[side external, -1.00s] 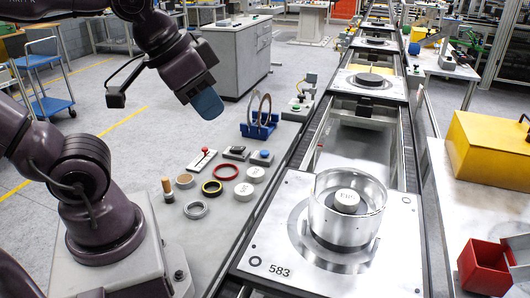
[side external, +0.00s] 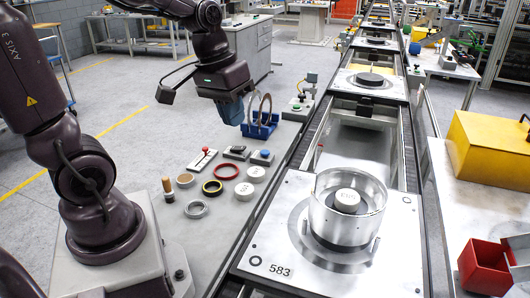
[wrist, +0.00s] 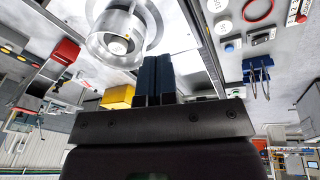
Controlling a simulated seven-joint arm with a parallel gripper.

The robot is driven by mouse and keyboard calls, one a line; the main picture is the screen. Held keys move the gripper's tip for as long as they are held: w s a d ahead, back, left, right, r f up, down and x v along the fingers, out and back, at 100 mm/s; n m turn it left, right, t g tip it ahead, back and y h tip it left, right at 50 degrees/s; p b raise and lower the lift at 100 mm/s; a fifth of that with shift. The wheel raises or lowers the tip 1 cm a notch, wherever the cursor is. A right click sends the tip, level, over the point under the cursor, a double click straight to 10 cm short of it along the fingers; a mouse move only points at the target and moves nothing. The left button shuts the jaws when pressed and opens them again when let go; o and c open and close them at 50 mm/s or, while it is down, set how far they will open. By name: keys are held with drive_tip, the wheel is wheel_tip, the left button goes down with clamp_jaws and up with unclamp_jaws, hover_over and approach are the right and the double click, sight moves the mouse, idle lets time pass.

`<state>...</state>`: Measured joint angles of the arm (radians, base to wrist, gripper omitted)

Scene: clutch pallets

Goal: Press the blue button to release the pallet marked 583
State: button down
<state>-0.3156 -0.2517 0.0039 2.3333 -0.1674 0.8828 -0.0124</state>
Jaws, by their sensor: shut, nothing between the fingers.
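The blue button (side external: 262,154) sits on a small grey box at the right end of a row of controls on the grey bench. It also shows in the wrist view (wrist: 229,48), right of my fingers. My gripper (side external: 234,121) is shut and empty, pointing down, above and behind the button in the side view, apart from it. Its dark blue fingers (wrist: 153,60) are together in the wrist view. The pallet marked 583 (side external: 257,248) sits at the near end of the conveyor. A clear round housing (side external: 328,218) with a white labelled cap stands on it.
Left of the button are a dark switch box (side external: 236,152) and a red-handled lever (side external: 203,158). A blue rack with rings (side external: 259,131) stands close beside my fingers. Rings and discs lie nearer, including a red ring (side external: 227,172). A red bin (side external: 485,268) is far right.

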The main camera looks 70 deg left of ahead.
drive_tip(key=w+a+f+n+t+h, duration=0.1)
drive_tip(key=w+a+f+n+h, duration=0.2)
drive_tip(key=w+a+f+n, duration=0.6)
drive_tip(key=n+t+y, duration=0.2)
drive_tip(key=n+t, duration=0.4)
drive_tip(key=n, duration=0.5)
hover_over(265, 153)
wheel_tip(265, 153, down, 6)
drive_tip(key=shift+a+f, duration=0.2)
drive_tip(key=shift+f, duration=4.4)
drive_tip(key=shift+f, duration=0.4)
